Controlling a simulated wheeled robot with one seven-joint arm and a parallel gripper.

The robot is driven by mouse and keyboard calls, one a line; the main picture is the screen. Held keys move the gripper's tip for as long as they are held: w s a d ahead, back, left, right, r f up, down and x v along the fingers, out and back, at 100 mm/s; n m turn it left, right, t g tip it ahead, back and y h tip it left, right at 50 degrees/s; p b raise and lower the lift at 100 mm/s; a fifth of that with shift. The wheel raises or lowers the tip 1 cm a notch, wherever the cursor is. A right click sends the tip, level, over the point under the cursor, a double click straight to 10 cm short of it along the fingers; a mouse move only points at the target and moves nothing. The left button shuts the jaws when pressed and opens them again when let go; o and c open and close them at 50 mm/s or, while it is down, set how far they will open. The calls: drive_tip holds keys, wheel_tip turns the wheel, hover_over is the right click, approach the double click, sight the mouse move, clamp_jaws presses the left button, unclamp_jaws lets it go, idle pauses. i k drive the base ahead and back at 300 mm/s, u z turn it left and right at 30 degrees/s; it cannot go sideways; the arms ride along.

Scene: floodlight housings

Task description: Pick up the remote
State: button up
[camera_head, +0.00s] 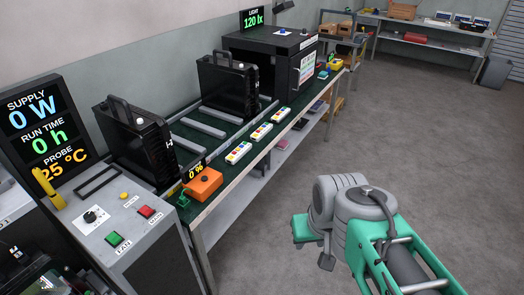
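Three white remote-like strips with coloured buttons lie in a row along the front edge of the green-topped bench: a near one (238,152), a middle one (261,131) and a far one (281,114). I cannot tell which one is the remote. My grey and green arm is at the lower right, over the floor and apart from the bench. I cannot make out any gripper fingers; the end of the arm seems hidden behind its own links.
The bench (226,172) carries two black floodlight housings (142,143) (228,85), an orange box (203,184) and a dark cabinet (278,62). A control panel (108,212) with buttons stands at the near left. The grey floor (420,130) right of the bench is clear.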

sight(233, 159)
drive_tip(key=z, duration=0.75)
drive_tip(key=i, duration=3.45)
drive_tip(key=u, duration=4.85)
